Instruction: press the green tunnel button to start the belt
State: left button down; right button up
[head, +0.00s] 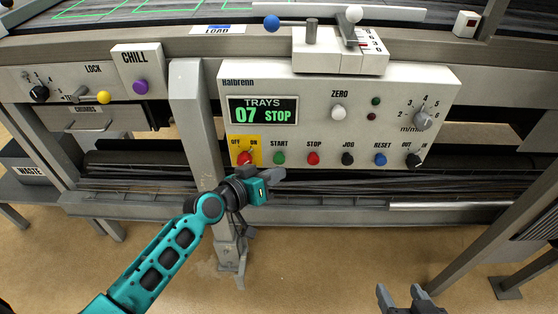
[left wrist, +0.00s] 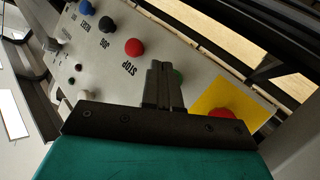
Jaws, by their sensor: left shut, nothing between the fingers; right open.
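The green button (head: 279,158) labelled START sits on the pale control panel (head: 440,90), between a red switch on a yellow plate and the red STOP button. My left gripper (head: 278,176) is shut and empty, its tips just below the green button in the head view. In the left wrist view my left gripper's fingers (left wrist: 164,84) hide most of the green button (left wrist: 179,76); I cannot tell whether they touch it. The display (head: 263,111) reads TRAYS 07 STOP. My right gripper (head: 408,298) is open and empty at the bottom edge.
The red STOP button (head: 313,158) is right of the green one, then black JOG (head: 347,158) and blue RESET (head: 380,159). The red OFF/ON switch (head: 244,158) is close on the left. A grey post (head: 198,120) stands left of the panel.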

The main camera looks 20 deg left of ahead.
dwell(0.7)
pick_arm(q)
jog(key=shift+w+a, duration=0.15)
jog(key=shift+w, duration=0.25)
jog(key=shift+w+a+b, duration=0.2)
jog(key=shift+w+b, duration=0.35)
jog(key=shift+w, duration=0.25)
dwell(0.8)
jog(key=shift+r, duration=0.1)
jog(key=shift+s+d+p, duration=0.2)
jog(key=shift+s+p, duration=0.1)
jog(key=shift+s, duration=0.3)
jog(key=shift+s+d+p, duration=0.15)
jog(key=shift+s+p, duration=0.15)
jog(key=shift+s, duration=0.3)
jog(key=shift+s+d+p, duration=0.25)
jog(key=shift+s+p, duration=0.1)
jog(key=shift+s, duration=0.45)
jog(key=shift+s+d+p, duration=0.2)
jog(key=shift+s+p, duration=0.1)
jog(key=shift+s, duration=0.5)
jog(key=shift+s+d+p, duration=0.25)
jog(key=shift+s+p, duration=0.1)
jog(key=shift+s, duration=0.45)
